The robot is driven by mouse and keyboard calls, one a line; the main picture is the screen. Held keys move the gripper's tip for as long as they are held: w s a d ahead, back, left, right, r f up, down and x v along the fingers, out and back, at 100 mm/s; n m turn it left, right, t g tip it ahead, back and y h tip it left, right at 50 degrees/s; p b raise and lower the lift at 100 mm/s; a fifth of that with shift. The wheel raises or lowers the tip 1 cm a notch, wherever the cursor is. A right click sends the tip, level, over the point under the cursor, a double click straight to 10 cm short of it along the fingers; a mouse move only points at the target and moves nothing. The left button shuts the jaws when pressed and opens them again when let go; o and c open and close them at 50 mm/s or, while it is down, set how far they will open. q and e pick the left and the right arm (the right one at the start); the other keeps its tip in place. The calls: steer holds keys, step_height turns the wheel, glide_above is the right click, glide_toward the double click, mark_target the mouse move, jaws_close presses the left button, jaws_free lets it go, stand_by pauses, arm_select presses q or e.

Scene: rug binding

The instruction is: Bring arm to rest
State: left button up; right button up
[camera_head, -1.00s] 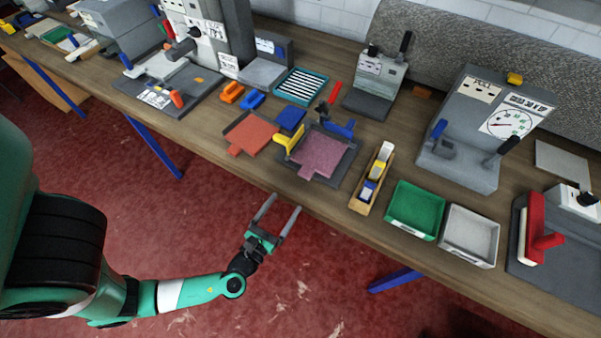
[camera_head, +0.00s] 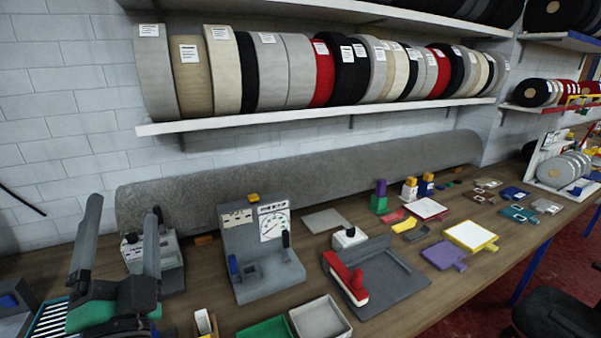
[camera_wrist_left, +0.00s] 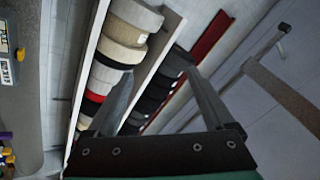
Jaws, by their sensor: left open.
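My left gripper (camera_head: 118,245) is raised at the lower left of the head view, its two grey fingers pointing up and spread apart, with nothing between them. In the left wrist view its fingers (camera_wrist_left: 160,92) also stand apart and empty, with the shelves of rolls beyond them. In the head view the gripper covers part of a blue-framed striped tray (camera_head: 50,318) and the left end of the bench.
The wooden bench (camera_head: 400,245) holds a grey gauge machine (camera_head: 262,265), a red-handled press (camera_head: 345,280), a green tray (camera_head: 268,330) and a white tray (camera_head: 320,318). A long grey roll (camera_head: 300,175) lies along the wall. A shelf (camera_head: 320,115) of binding rolls hangs above.

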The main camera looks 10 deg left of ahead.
arm_select(q)
steer(key=s+d+r+n+t+h, duration=0.1)
steer(key=s+d+r+t+h, duration=0.3)
steer(key=d+r+h, duration=0.25)
steer(key=s+d+r+n+t+h, duration=0.1)
steer(key=s+d+r+t+h, duration=0.35)
steer(key=r+h, duration=0.3)
step_height(320, 180, up, 31)
steer(key=w+d+n+h+p, duration=0.1)
steer(key=p, duration=3)
steer(key=shift+w+f, duration=0.2)
steer(key=shift+w, duration=0.05)
steer(key=shift+d, duration=0.1)
steer(key=shift+c, duration=0.3)
